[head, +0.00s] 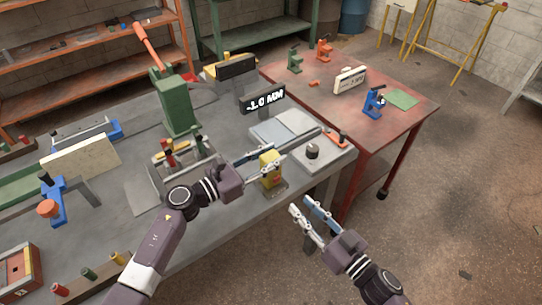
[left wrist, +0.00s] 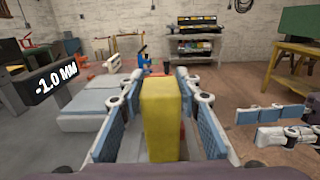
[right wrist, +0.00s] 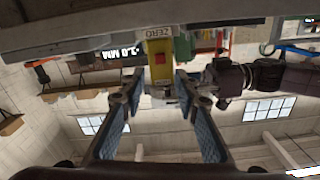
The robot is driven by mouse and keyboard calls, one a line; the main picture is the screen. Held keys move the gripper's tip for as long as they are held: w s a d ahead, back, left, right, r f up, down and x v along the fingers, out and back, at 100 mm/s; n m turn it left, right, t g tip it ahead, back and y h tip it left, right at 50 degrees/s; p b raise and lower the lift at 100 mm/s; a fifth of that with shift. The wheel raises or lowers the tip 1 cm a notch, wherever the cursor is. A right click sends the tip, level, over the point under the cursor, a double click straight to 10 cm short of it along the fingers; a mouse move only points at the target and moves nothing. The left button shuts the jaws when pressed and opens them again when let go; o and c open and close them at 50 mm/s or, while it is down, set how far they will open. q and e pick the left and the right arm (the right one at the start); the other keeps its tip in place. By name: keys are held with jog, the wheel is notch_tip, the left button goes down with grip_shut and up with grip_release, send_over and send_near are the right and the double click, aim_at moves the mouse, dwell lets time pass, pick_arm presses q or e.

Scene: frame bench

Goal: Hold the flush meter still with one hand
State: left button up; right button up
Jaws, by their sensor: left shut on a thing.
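The flush meter is a yellow upright block (head: 269,172) at the front edge of the grey bench. My left gripper (head: 272,161) is shut on it, with one finger on each side; the block stands between the blue pads in the left wrist view (left wrist: 161,118). In the right wrist view the meter (right wrist: 159,66) shows a ZERO label and a red button on its face.
The grey bench (head: 222,150) carries a green press (head: 177,103), pale plates (head: 285,127) and a dark round knob (head: 312,151) right of the meter. A red table (head: 400,122) with small tools stands beyond. The floor at right is clear.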

jog(key=shift+s+m, duration=0.1)
jog(key=shift+m, duration=0.2)
jog(key=c, duration=0.5)
jog(key=shift+s+d+m, duration=0.2)
jog(key=shift+s+m, duration=0.05)
jog(key=shift+m, duration=0.45)
grip_shut()
jog(key=s+m, duration=0.1)
jog(key=m, duration=0.3)
jog(key=s+d+m, duration=0.1)
jog(key=m, duration=0.4)
jog(key=s+d+m, duration=0.1)
jog(key=m, duration=0.4)
jog(key=shift+s+d+r, duration=0.1)
jog(key=shift+s+d, duration=0.1)
jog(key=shift+d, duration=0.05)
